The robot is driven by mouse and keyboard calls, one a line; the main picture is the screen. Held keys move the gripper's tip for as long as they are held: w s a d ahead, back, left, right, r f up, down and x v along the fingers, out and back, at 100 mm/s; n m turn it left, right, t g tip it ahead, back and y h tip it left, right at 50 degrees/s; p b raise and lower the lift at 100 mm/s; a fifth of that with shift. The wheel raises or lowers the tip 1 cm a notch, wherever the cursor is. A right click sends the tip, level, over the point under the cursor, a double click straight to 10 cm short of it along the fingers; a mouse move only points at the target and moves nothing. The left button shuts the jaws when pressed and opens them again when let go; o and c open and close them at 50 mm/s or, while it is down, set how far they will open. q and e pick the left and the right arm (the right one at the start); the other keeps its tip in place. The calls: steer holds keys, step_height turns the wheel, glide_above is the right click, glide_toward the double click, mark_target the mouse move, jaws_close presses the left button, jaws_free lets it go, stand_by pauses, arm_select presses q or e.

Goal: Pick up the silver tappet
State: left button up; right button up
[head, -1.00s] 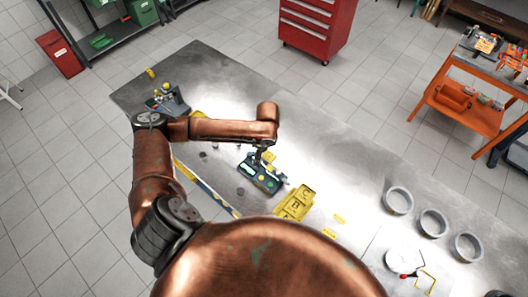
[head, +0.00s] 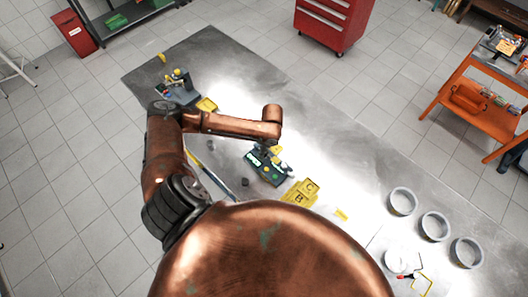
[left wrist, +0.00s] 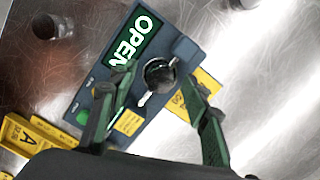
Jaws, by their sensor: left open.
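My left gripper (left wrist: 160,78) is open above a dark blue-grey box (left wrist: 182,48) with a green-lit screen reading OPEN. Its two fingers stand either side of a dark round piece (left wrist: 160,74) with a small bright lever on the box. I cannot tell whether they touch it. In the head view the left gripper (head: 271,148) is over the same box (head: 268,170), partly hiding it. Small grey cylinders stand on the table, one (left wrist: 45,27) at the upper left of the left wrist view. I cannot tell which piece is the silver tappet. My right gripper is not in view.
Yellow lettered trays (head: 300,193) lie just right of the box. Another device (head: 178,90) stands at the table's far left. Several grey rings (head: 403,201) stand to the right. The metal table (head: 340,140) is clear beyond the box.

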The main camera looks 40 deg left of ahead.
arm_select(q)
steer(key=shift+c, duration=0.3)
steer(key=c, duration=1.1)
steer(key=shift+c, duration=0.2)
steer(key=shift+w+r, duration=0.1)
steer(key=shift+r, duration=0.05)
